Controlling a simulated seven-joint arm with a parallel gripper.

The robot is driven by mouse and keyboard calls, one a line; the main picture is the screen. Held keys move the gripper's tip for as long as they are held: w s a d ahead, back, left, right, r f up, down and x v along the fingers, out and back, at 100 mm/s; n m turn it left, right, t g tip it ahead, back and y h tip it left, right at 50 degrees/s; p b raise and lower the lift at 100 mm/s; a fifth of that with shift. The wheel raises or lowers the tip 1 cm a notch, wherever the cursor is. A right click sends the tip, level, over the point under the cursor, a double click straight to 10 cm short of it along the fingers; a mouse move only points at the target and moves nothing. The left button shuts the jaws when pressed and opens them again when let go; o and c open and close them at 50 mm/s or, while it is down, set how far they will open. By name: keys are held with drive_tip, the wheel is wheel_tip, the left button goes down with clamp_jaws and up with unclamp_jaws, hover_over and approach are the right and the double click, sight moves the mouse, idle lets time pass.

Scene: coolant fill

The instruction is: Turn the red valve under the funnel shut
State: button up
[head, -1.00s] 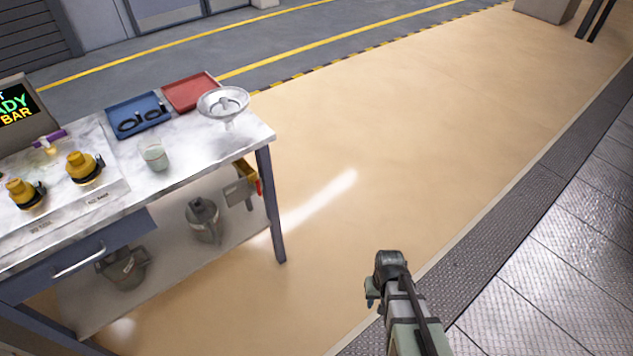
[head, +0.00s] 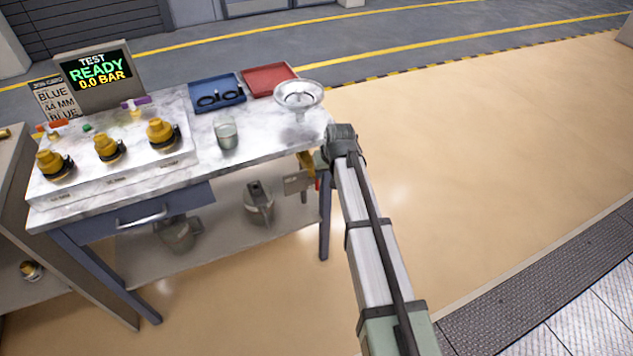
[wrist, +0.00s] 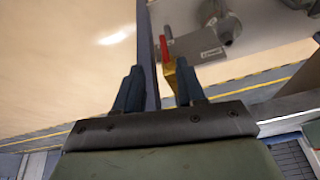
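The red valve handle (head: 318,184) shows as a small red piece below the table's right end, beside a yellow body (head: 306,162). The clear funnel (head: 299,95) stands above on the table corner. In the wrist view the red handle (wrist: 165,54) lies beyond my fingertips, in line with the gap between them. The yellow body (wrist: 187,82) shows close to the right finger; I cannot tell if they touch. My gripper (wrist: 159,78) is open and empty. In the head view its fingers are hidden behind my wrist.
A table leg (head: 324,225) stands close to the valve; it runs between the fingers in the wrist view (wrist: 148,50). A grey labelled plate (head: 296,182) hangs next to the valve. A metal jug (head: 258,203) stands on the lower shelf. The floor right of the table is clear.

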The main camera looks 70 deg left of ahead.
sight(316, 181)
drive_tip(key=a+f, duration=0.2)
drive_tip(key=f, duration=0.2)
drive_tip(key=a+f+n, duration=0.1)
drive_tip(key=a+f, duration=0.2)
drive_tip(key=f, duration=0.1)
drive_tip(key=a+f+n, duration=0.1)
drive_tip(key=a+f, duration=0.2)
drive_tip(key=f, duration=0.2)
drive_tip(key=shift+w+a, duration=0.15)
drive_tip(key=shift+w, duration=0.05)
drive_tip(key=c, duration=0.7)
